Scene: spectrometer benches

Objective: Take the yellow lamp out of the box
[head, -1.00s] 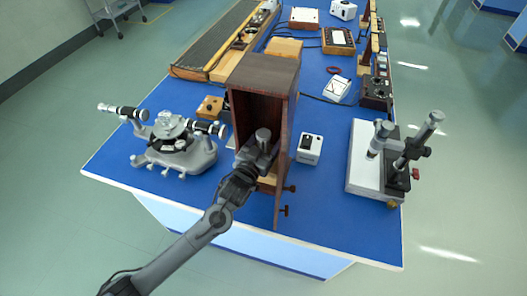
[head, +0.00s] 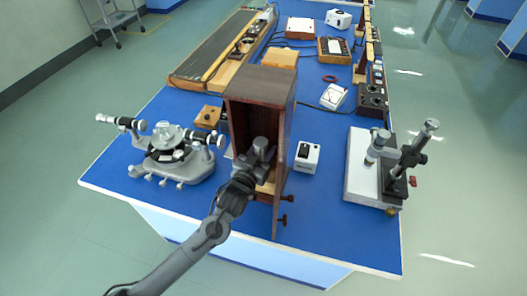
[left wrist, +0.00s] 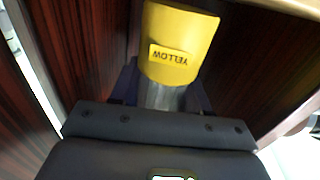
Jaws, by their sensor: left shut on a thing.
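The wooden box (head: 258,87) is a tall, dark reddish-brown upright case with an open front, standing near the front middle of the blue bench. My left gripper (head: 262,150) reaches into it through the open front. In the left wrist view, my left gripper (left wrist: 165,96) is shut on the yellow lamp (left wrist: 180,35), a yellow cylinder with a "YELLOW" label above a grey metal part between the fingers. Dark wood walls lie on both sides of the lamp. The lamp is hidden behind my gripper in the head view. My right gripper is not in view.
A spectrometer (head: 176,155) stands left of the box. A small white device (head: 307,157) is close on its right, and a stand with a microscope (head: 362,165) is farther right. Knobs (head: 284,208) stick out from the box's right wall. Bare blue bench lies between these.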

